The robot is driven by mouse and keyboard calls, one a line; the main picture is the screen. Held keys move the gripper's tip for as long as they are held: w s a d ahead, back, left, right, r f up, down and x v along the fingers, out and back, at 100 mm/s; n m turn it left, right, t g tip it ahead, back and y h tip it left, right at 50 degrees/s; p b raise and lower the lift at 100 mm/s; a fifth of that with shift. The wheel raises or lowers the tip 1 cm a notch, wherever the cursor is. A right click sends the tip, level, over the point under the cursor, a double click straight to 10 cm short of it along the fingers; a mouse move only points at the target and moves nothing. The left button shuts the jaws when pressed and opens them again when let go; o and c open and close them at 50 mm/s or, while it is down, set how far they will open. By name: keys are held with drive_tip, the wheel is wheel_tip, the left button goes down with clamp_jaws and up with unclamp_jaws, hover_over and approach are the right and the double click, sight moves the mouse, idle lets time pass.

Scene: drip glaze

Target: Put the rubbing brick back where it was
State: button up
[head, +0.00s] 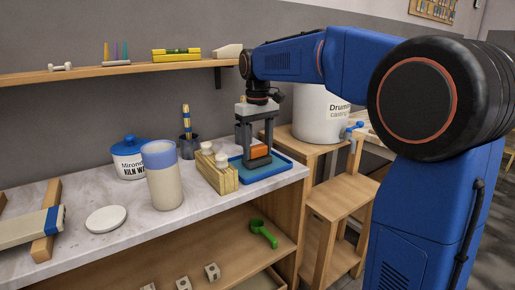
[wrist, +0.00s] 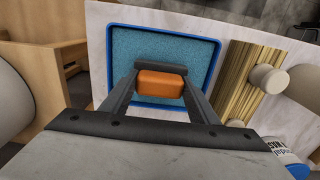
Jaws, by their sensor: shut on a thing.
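The rubbing brick looks like an orange block (head: 259,152), held between the fingers of my gripper (head: 257,150). In the wrist view the orange brick (wrist: 161,83) sits between the two fingertips of my gripper (wrist: 160,82), with a dark grey part along its far side. Below it is a blue-rimmed tray (head: 287,167) with a teal inner surface, also in the wrist view (wrist: 109,62). The brick is over the tray; I cannot tell whether it touches the surface.
A wooden block with pale knobs (head: 219,178) stands just left of the tray. A tall blue-topped cylinder (head: 164,180), a white disc (head: 106,219) and a blue-lidded jar (head: 129,162) stand further left. A white drum (head: 317,116) stands behind right. The counter's right edge is close to the tray.

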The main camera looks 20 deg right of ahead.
sight(258, 146)
drive_tip(key=shift+f, duration=0.15)
drive_tip(key=o, duration=1)
wheel_tip(258, 146, up, 12)
drive_tip(key=shift+r, duration=0.15)
drive_tip(key=s+d+f+m+t, duration=0.1)
drive_tip(key=s+d+f, duration=0.1)
drive_tip(key=s+f, duration=0.5)
drive_tip(key=s+d+f+m+t, duration=0.1)
drive_tip(key=s+d+f, duration=0.15)
drive_tip(key=s, duration=0.75)
drive_tip(key=shift+s+d+f+m+t, duration=0.25)
drive_tip(key=shift+s+d+f+t, duration=0.2)
drive_tip(key=shift+s+f, duration=2.4)
drive_tip(key=shift+s+d+f+m+t, duration=0.35)
drive_tip(key=shift+s+f+t, duration=0.15)
drive_tip(key=shift+s+f, duration=2.35)
drive_tip(key=shift+s+d+f+m+t, duration=0.2)
drive_tip(key=shift+s+d+f+t, duration=0.25)
drive_tip(key=shift+s+f, duration=2.4)
